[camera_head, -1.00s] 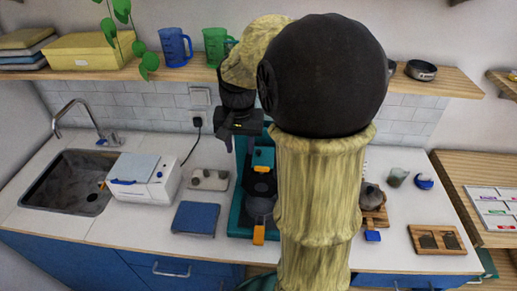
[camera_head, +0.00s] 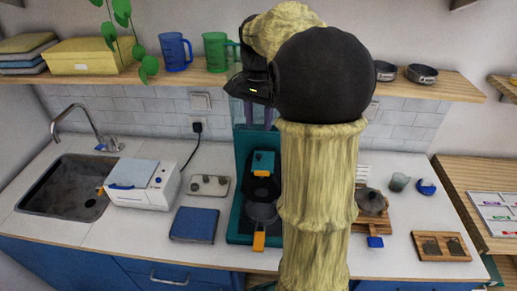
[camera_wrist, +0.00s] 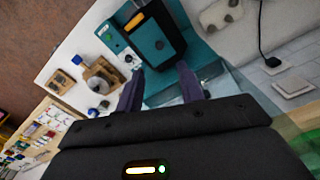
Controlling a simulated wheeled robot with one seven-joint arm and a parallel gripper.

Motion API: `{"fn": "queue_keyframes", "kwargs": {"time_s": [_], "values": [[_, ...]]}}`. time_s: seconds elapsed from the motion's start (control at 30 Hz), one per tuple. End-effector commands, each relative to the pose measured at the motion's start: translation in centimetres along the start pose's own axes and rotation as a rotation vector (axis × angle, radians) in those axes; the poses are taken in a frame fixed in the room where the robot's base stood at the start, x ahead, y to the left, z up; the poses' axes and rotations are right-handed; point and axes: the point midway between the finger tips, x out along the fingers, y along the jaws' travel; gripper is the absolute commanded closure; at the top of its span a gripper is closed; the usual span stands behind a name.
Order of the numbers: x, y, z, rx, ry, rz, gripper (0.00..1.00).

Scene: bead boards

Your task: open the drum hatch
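A teal machine (camera_head: 243,150) stands on the counter in the head view, with a clear tank (camera_head: 238,107) at its top back. Its front has a teal block with an orange tab (camera_head: 262,170), a dark rounded vessel (camera_head: 262,212) and an orange handle (camera_head: 259,241). I cannot tell which part is the drum hatch. My arm hides part of the machine's right side.
A white box with a blue handle (camera_head: 143,195), a blue pad (camera_head: 194,225) and a sink (camera_head: 40,190) lie to the left. A wooden stand with a grey pot (camera_head: 371,202) and a wooden tray (camera_head: 418,252) are right. A shelf (camera_head: 190,77) with jugs hangs close behind my gripper.

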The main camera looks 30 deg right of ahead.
Motion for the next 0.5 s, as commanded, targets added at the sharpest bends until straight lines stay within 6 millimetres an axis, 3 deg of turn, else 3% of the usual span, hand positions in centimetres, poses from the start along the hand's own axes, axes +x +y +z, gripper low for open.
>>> {"fn": "queue_keyframes", "kwargs": {"time_s": [0.5], "values": [[8.7,0.1,0.1,0.000,-0.004,0.002,0.62]]}}
